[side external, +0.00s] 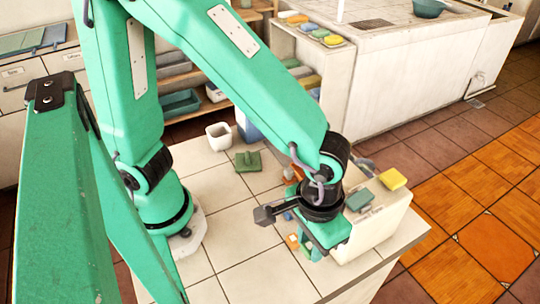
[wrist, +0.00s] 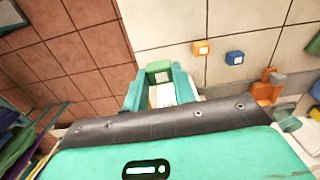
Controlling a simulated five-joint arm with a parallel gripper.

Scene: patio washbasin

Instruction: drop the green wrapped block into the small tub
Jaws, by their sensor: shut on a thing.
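My gripper (wrist: 160,92) is shut on the green wrapped block (wrist: 158,67), which shows between its teal fingers with a white patch on it. In the side external view my gripper (side external: 314,248) is low near the front right edge of the tiled counter, and I cannot make out the block clearly there. A small white tub (side external: 218,137) stands upright at the back of the counter, beside my arm's base and well away from my gripper. The tub is not visible in the wrist view.
A pale box (side external: 378,228) bearing sponges stands right of my gripper.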

